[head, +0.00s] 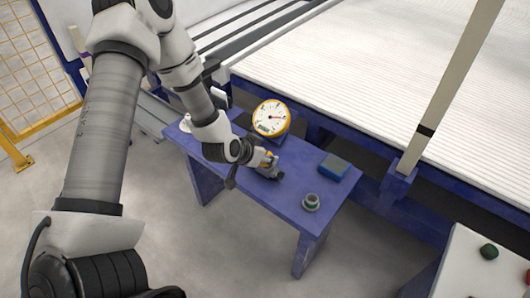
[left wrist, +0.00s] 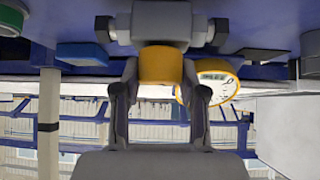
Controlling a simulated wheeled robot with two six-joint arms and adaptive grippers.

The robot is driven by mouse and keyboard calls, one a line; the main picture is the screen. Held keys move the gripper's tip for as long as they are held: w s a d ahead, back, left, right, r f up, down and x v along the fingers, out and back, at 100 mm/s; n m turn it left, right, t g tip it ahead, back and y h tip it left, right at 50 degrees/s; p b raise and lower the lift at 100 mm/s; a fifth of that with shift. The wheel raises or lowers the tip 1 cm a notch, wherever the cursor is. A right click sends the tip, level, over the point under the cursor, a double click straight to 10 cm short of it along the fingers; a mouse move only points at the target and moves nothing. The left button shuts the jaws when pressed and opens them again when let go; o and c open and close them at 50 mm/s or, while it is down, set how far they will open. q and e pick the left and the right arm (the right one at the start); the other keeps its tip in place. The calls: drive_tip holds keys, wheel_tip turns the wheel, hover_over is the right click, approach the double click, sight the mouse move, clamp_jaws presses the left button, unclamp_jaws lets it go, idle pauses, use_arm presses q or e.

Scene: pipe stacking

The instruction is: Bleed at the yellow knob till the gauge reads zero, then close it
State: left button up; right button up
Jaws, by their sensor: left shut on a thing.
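The round gauge (head: 270,117), white-faced with a yellow rim, stands at the back of the blue bench. Its needle seems to point to the right, but the scale is too small to read. It also shows partly in the left wrist view (left wrist: 217,80), behind a finger. My left gripper (head: 266,163) is down over the grey valve fitting on the bench, in front of the gauge. In the left wrist view my left gripper (left wrist: 160,76) has one finger on each side of the yellow knob (left wrist: 160,63) and is shut on it. My right gripper is out of view.
The blue bench (head: 285,200) also bears a blue box (head: 334,166) and a grey-green ring-shaped part (head: 311,202) to the right of the fitting. A large ribbed white bed (head: 400,60) lies behind. A light post (head: 450,85) rises at the right.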

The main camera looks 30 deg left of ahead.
use_arm(q)
drive_tip(key=n+y+p, duration=0.2)
drive_tip(key=n+y, duration=0.1)
drive_tip(key=n, duration=0.1)
drive_tip(key=shift+d+r, duration=0.1)
drive_tip(key=shift+r, duration=0.05)
drive_tip(key=n+g+y+p, duration=0.1)
drive_tip(key=n+y+p, duration=0.1)
drive_tip(key=n, duration=0.1)
drive_tip(key=shift+r, duration=0.1)
drive_tip(key=n+g+y+p, duration=0.2)
drive_tip(key=n+y+p, duration=0.1)
drive_tip(key=n+p, duration=0.1)
drive_tip(key=shift+w+r+n, duration=0.1)
drive_tip(key=shift+n, duration=0.3)
drive_tip(key=n+g+y+p, duration=0.1)
drive_tip(key=n+g+p, duration=0.1)
drive_tip(key=shift+n+p, duration=0.3)
drive_tip(key=shift+p, duration=0.05)
drive_tip(key=shift+f+n+g+p, duration=0.25)
drive_tip(key=shift+n+g+p, duration=0.1)
drive_tip(key=shift+n+g, duration=0.15)
drive_tip(key=shift+y, duration=0.3)
drive_tip(key=o, duration=1.1)
drive_tip(key=shift+o, duration=0.2)
drive_tip(key=shift+f, duration=0.1)
